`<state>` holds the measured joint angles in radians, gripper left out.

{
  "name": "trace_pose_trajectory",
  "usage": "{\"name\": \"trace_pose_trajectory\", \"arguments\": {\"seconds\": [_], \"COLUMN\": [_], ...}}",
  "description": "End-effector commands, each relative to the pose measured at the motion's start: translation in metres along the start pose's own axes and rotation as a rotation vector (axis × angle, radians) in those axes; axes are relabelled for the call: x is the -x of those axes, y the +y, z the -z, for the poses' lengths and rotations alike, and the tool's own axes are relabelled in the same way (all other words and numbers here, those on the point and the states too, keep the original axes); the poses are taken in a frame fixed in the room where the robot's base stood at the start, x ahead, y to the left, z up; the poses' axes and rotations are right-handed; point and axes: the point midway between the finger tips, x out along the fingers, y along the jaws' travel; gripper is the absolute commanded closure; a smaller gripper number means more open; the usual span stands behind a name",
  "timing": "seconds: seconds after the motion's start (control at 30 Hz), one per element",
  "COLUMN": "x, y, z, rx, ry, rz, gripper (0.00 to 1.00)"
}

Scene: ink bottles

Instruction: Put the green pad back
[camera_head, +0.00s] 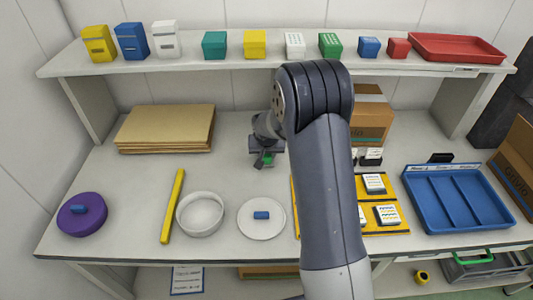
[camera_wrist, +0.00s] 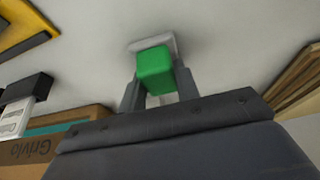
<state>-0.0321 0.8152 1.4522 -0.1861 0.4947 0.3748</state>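The green pad (camera_wrist: 154,68) is a small green block between the two fingers of my gripper (camera_wrist: 158,88) in the wrist view. The fingers sit close against both its sides, and the gripper looks shut on it. A pale, flat square piece (camera_wrist: 153,43) shows just beyond the pad; I cannot tell whether they touch. In the head view the green pad (camera_head: 267,157) shows at the tip of my gripper (camera_head: 263,160), low over the middle of the white table (camera_head: 225,155). My arm hides part of the table to the right.
A blue block (camera_head: 261,215) lies on a white plate (camera_head: 262,228); a white bowl (camera_head: 200,224), yellow bar (camera_head: 172,205) and purple disc (camera_head: 82,222) are left. A yellow mat (camera_head: 400,190), blue tray (camera_head: 458,222) and cardboard box (camera_head: 371,118) are right. A shelf (camera_head: 190,67) overhangs the back.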

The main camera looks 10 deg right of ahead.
Motion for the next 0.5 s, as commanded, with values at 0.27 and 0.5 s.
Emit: {"name": "trace_pose_trajectory", "arguments": {"seconds": [0.27, 0.5], "x": [0.0001, 0.0007], "y": [0.0, 0.0], "z": [0.0, 0.0002], "rx": [0.0, 0.0], "ry": [0.0, 0.0], "rz": [0.0, 0.0], "gripper": [0.48, 0.48]}}
